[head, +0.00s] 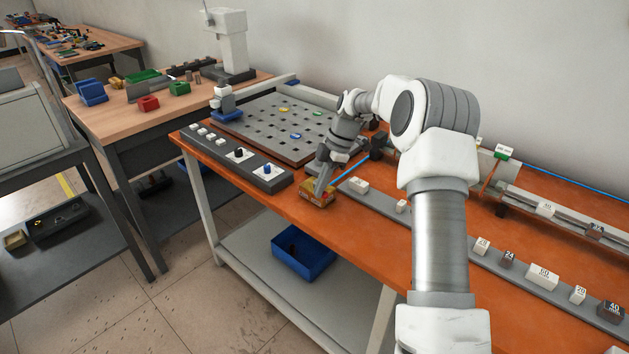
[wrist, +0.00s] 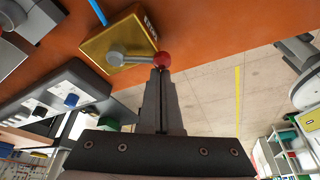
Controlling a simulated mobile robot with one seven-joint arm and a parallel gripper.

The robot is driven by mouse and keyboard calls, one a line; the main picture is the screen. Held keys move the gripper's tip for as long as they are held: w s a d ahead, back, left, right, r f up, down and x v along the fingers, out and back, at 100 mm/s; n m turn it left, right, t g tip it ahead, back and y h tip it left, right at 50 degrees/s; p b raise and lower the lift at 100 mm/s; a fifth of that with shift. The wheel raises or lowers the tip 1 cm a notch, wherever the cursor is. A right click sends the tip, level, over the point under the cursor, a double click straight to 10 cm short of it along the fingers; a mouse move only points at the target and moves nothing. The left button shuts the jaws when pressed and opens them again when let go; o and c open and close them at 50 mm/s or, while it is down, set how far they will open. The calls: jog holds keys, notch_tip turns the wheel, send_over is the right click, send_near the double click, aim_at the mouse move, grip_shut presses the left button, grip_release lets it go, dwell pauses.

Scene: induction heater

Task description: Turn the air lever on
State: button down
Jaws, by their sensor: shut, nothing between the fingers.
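The air valve is a gold-yellow box (head: 316,198) at the front edge of the orange bench, left of my arm's base. The lever points to the right in that view. In the head view my gripper (head: 321,187) is over the box and hides the lever.
A grey control panel with knobs (head: 238,160) lies left of the box, and a perforated grey plate (head: 275,127) behind it. A grey rail with labelled blocks (head: 440,226) runs right. A blue hose (head: 350,170) leads from the box. The floor in front is clear.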

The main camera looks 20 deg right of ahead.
jog(key=d+n+p, duration=0.1)
jog(key=n+g+p, duration=0.1)
jog(key=n, duration=0.1)
jog(key=shift+d+n, duration=0.3)
jog(key=shift+d, duration=0.1)
jog(key=shift+w+d+p, duration=0.1)
jog(key=shift+d+p, duration=0.15)
jog(key=shift+p, duration=0.1)
dwell(0.4)
